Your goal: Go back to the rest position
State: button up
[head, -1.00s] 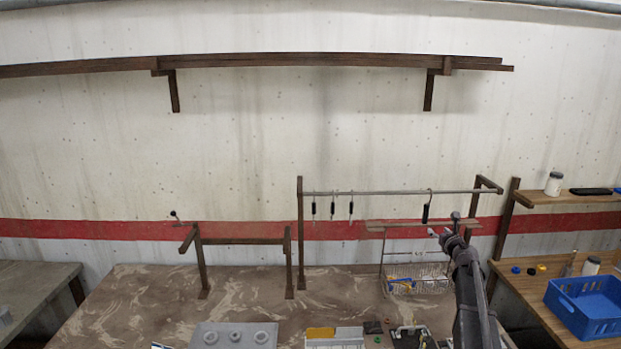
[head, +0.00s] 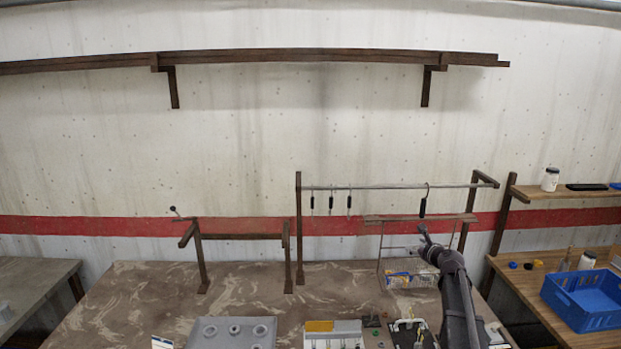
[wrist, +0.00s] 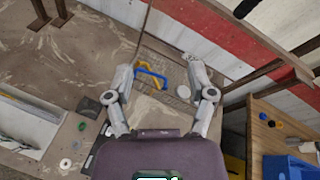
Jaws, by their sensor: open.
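My gripper (wrist: 160,88) is open and empty in the wrist view, its two grey fingers spread apart above the worktable. In the head view my gripper (head: 424,235) is small, in front of the wire basket (head: 408,280) under the rail. The metal rail (head: 390,187) runs across a dark wooden frame. Several dark-handled tools hang from it: a group of three (head: 331,203) at the left and one on a larger hook (head: 423,205) at the right, just above my gripper in the picture. No contact between gripper and tool is visible.
A blue crate (head: 583,298) stands on the right side table. A small wooden frame (head: 240,237) stands left of the rail. A grey block with round holes (head: 232,333) and trays (head: 333,335) lie at the table's front. The middle of the marbled table (head: 160,300) is clear.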

jog(key=s+a+f+n+g+y+b, duration=0.1)
jog(key=s+a+f+n+g+b, duration=0.3)
jog(key=s+a+f+n+g, duration=0.75)
jog(key=s+a+f+n+g+h+b, duration=0.1)
jog(key=s+a+f+n, duration=0.1)
jog(key=s+n, duration=0.3)
jog(key=s+a+f+n+g+h+b, duration=0.1)
jog(key=s+f+n, duration=0.3)
jog(key=s, duration=0.9)
jog(key=s+a+f+n+g+h+b, duration=0.1)
jog(key=s+a+f+n+h, duration=0.1)
jog(key=s+n, duration=0.6)
jog(key=shift+s+a+f, duration=0.45)
jog(key=shift+a+f, duration=0.35)
jog(key=shift+a, duration=0.25)
